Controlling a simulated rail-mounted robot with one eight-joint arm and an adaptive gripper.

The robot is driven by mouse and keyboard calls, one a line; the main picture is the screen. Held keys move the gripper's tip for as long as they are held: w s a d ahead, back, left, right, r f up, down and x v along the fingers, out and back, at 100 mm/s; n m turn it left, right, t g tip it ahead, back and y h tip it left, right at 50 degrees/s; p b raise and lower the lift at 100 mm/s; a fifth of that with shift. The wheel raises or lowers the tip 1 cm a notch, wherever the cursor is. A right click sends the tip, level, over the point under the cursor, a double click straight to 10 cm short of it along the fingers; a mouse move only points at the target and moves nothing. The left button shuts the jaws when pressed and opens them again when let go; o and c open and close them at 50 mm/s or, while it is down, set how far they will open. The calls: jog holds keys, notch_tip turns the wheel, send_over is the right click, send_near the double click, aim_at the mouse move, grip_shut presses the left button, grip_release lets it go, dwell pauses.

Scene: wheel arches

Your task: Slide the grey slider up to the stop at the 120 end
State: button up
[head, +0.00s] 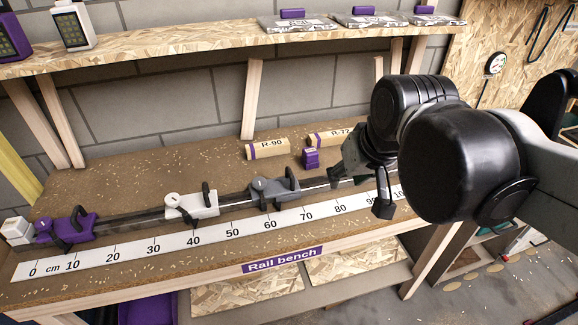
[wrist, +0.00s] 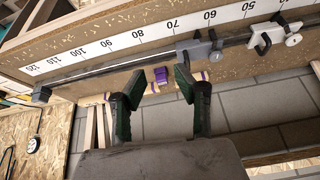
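The grey slider (head: 273,192) sits on the rail at about the 60 to 65 marks in the head view, with a dark upright handle. It also shows in the wrist view (wrist: 200,48), right of my fingers. My gripper (head: 360,190) is right of the grey slider, near the 80 to 90 marks, and apart from it. In the wrist view my gripper (wrist: 158,80) is open with nothing between its fingers. The dark stop (wrist: 42,93) at the 120 end shows in the wrist view; my arm hides that end in the head view.
A white slider (head: 193,206) and a purple slider (head: 66,228) sit further left on the rail. A purple block (head: 310,158) and wooden blocks R-90 (head: 267,148) and R-77 (head: 328,138) lie behind the rail. The rail looks clear between grey slider and stop.

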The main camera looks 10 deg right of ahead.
jog(key=w+a+r+g+y+p, duration=0.1)
jog(key=w+a+r+g+p, duration=0.15)
jog(key=w, duration=0.85)
jog(key=n+g+p, duration=0.1)
jog(key=g, duration=0.2)
send_near(290, 171)
jog(key=shift+y, duration=0.4)
jog(key=f, duration=0.5)
jog(key=a+f, duration=0.1)
jog(key=f, duration=0.2)
jog(key=shift+f, duration=0.35)
grip_shut()
